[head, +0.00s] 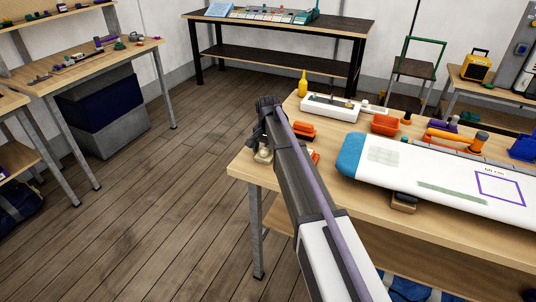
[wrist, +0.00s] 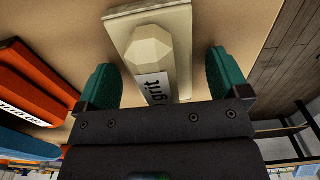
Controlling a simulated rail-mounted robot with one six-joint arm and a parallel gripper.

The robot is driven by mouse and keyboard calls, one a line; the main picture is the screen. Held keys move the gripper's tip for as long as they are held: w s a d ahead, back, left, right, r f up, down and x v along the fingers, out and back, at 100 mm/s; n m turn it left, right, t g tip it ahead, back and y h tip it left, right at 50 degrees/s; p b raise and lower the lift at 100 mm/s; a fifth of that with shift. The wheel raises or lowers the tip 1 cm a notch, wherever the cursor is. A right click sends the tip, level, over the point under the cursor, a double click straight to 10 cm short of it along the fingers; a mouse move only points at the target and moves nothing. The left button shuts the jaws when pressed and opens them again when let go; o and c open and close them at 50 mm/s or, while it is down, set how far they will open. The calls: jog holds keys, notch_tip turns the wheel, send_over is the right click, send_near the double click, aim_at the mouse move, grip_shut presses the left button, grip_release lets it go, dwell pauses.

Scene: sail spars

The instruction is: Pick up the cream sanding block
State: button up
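The cream sanding block (wrist: 176,45) has a faceted knob and a white label ending in "grit". It lies on the wooden workbench (wrist: 225,18). In the head view the block (head: 263,155) shows at the bench's left corner, partly covered by my gripper (head: 266,140). In the wrist view my gripper (wrist: 162,82) is open, with one green fingertip on each side of the block. A gap shows at the right finger; the left finger looks close to the block, and I cannot tell if it touches. The block's near end is hidden behind the gripper body.
Orange blocks (wrist: 30,85) lie left of my gripper in the wrist view, and beside it in the head view (head: 304,131). A white board with a blue end (head: 352,155) covers much of the bench. A yellow bottle (head: 303,83) stands at the back. Open floor lies left.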

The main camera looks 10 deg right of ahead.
jog(key=c, duration=1.1)
jog(key=shift+o, duration=0.2)
jog(key=shift+r, duration=0.1)
notch_tip(320, 180, up, 10)
jog(key=p, duration=1)
jog(key=shift+r, duration=0.1)
jog(key=shift+f, duration=0.2)
